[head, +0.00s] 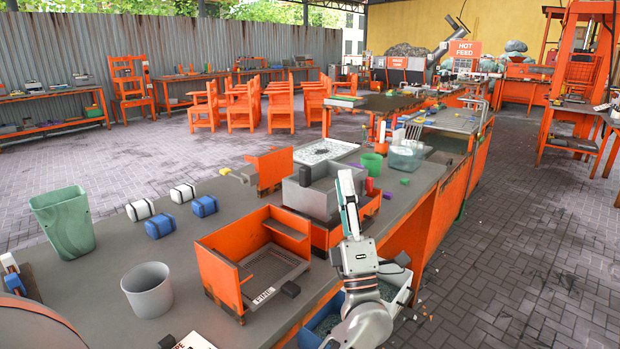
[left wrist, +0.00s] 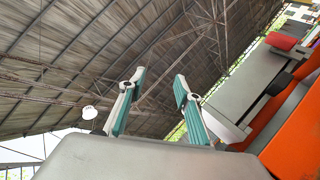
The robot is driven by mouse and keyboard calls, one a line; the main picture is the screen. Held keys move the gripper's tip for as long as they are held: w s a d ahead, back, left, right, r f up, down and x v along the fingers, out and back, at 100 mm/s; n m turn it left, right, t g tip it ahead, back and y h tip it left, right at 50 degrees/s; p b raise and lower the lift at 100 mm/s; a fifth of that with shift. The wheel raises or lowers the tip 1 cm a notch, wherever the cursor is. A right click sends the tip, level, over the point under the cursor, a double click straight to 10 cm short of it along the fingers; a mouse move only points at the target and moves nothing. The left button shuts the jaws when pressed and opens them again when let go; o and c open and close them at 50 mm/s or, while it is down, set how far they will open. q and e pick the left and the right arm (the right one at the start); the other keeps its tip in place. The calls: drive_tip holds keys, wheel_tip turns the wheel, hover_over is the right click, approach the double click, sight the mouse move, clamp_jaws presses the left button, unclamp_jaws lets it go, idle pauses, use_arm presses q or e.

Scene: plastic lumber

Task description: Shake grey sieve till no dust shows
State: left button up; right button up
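A grey square box (head: 318,190), which may be the grey sieve, sits on an orange stand (head: 335,235) on the bench; its inside bottom and any dust cannot be made out. The left wrist view shows grey walls (left wrist: 245,85) above an orange side, apparently the same box. My left gripper (head: 348,190) points up beside the box's near right corner. In the left wrist view its two teal fingers (left wrist: 158,100) stand apart with nothing between them. In the head view it overlaps the box; I cannot tell whether they touch. My right gripper is not in view.
An orange tray (head: 222,272) with a grated floor stands in front of the box. A grey bucket (head: 147,290), a green bin (head: 64,222) and several blue and white bundles (head: 204,206) are to the left. A blue bin (head: 322,325) stands below the bench's right edge.

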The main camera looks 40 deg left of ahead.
sight(309, 170)
use_arm(q)
drive_tip(key=w+a+n+g+b, duration=0.1)
drive_tip(key=a+n+g+b, duration=0.1)
drive_tip(key=n+g, duration=0.4)
drive_tip(key=w+a+n+g+h+b, duration=0.1)
drive_tip(key=a+n+g, duration=0.1)
drive_tip(key=n+g, duration=0.4)
drive_tip(key=w+a+n+g+h+b, duration=0.1)
drive_tip(key=n+g, duration=0.5)
drive_tip(key=n, duration=0.6)
drive_tip(key=shift+w+a+n+b, duration=0.35)
drive_tip(key=shift+a+b, duration=0.25)
drive_tip(key=shift+b, duration=0.25)
drive_tip(key=a, duration=0.6)
drive_tip(key=shift+w, duration=0.2)
drive_tip(key=shift+a+r, duration=0.1)
drive_tip(key=shift+a, duration=0.25)
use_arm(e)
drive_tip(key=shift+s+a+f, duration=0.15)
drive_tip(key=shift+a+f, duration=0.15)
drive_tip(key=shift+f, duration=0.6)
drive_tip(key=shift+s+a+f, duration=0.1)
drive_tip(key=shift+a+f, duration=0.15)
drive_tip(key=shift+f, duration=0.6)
use_arm(q)
drive_tip(key=shift+c, duration=0.3)
clamp_jaws()
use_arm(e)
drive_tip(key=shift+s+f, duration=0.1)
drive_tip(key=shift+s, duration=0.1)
